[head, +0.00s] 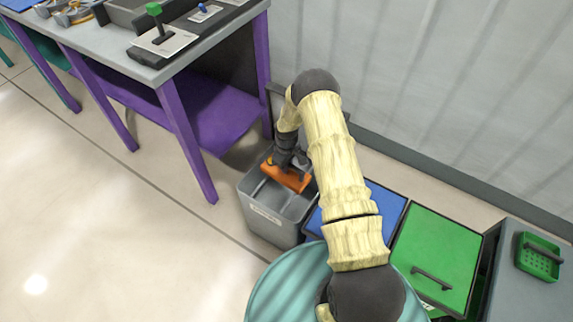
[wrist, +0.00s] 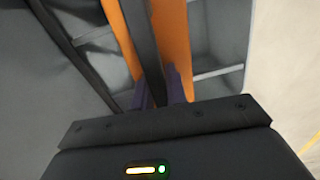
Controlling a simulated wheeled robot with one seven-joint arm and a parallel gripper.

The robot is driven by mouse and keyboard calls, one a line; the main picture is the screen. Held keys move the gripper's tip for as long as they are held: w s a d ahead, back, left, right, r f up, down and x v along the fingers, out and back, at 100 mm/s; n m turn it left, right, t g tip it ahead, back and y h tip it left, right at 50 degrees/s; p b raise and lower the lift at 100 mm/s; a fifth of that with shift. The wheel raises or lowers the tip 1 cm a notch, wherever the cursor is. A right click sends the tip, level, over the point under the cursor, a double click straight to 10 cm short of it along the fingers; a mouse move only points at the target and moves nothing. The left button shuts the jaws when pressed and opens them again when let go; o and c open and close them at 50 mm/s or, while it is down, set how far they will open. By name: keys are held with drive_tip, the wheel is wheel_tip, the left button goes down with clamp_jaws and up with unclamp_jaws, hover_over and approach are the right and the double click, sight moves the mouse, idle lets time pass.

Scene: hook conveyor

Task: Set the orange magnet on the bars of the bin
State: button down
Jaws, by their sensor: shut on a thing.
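The orange magnet (head: 286,177) is a flat orange block with a dark handle, over the open top of the grey bin (head: 268,222). My gripper (head: 285,158) is above it, shut on its handle. In the wrist view the orange magnet (wrist: 176,45) shows on both sides of the dark handle, with my gripper's fingertips (wrist: 161,88) on that handle. Light bars of the bin (wrist: 218,72) show beside and below the magnet. I cannot tell whether the magnet touches the bars. Its far end is out of the wrist view.
A bin with a blue lid (head: 384,206) and one with a green lid (head: 437,252) stand to the right of the grey bin. A workbench with purple legs (head: 186,140) stands at the left. The wall (head: 420,80) is behind. Floor is clear at the lower left.

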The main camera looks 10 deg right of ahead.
drive_tip(key=shift+w+f, duration=0.1)
drive_tip(key=shift+f, duration=0.35)
drive_tip(key=shift+f+b, duration=0.35)
drive_tip(key=shift+b, duration=0.15)
idle(1.0)
drive_tip(key=c, duration=1.3)
unclamp_jaws()
drive_tip(key=shift+r+p, duration=1)
drive_tip(key=shift+r, duration=7.7)
